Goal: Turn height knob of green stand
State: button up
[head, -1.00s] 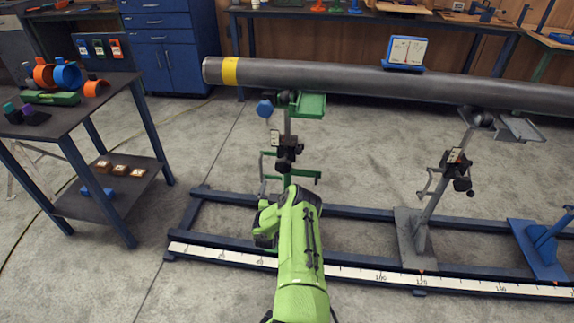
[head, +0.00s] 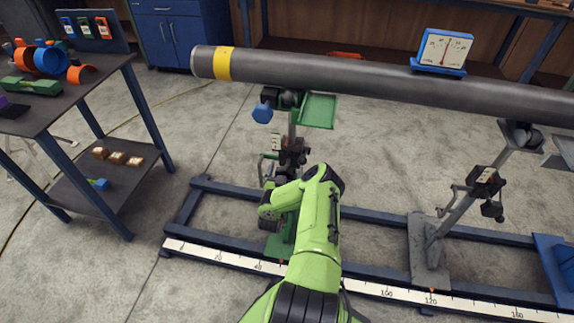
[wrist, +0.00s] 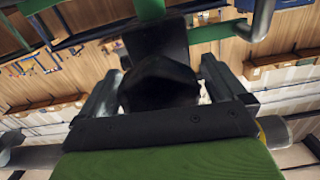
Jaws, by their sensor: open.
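The green stand (head: 317,112) holds up the left end of the grey pipe (head: 385,84). A blue knob (head: 262,112) sticks out at its upper left. A dark block (head: 293,153) with a small scale plate (head: 276,143) sits midway up its post. In the head view my arm hides the lower post and most of my gripper, just below that block. In the wrist view my gripper (wrist: 158,88) is open. A dark faceted knob (wrist: 158,82) lies between its two fingers; I cannot tell whether they touch it.
A grey stand (head: 455,220) and a blue stand (head: 556,262) stand to the right on the blue rail frame with a white ruler (head: 375,288). A gauge (head: 445,50) sits on the pipe. A dark table (head: 60,115) with clamps stands at left. Bare floor lies between table and frame.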

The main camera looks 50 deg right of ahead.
jog(key=shift+c, duration=0.5)
jog(key=c, duration=0.9)
jog(key=shift+m, duration=0.4)
jog(key=shift+c, duration=0.2)
jog(key=m+p, duration=0.2)
jog(key=m, duration=0.1)
jog(key=shift+r+m, duration=0.1)
jog(key=shift+m, duration=0.2)
jog(key=m, duration=1.1)
jog(key=shift+m, duration=0.4)
jog(key=m+b, duration=0.1)
jog(key=m, duration=0.4)
jog(key=shift+m, duration=0.3)
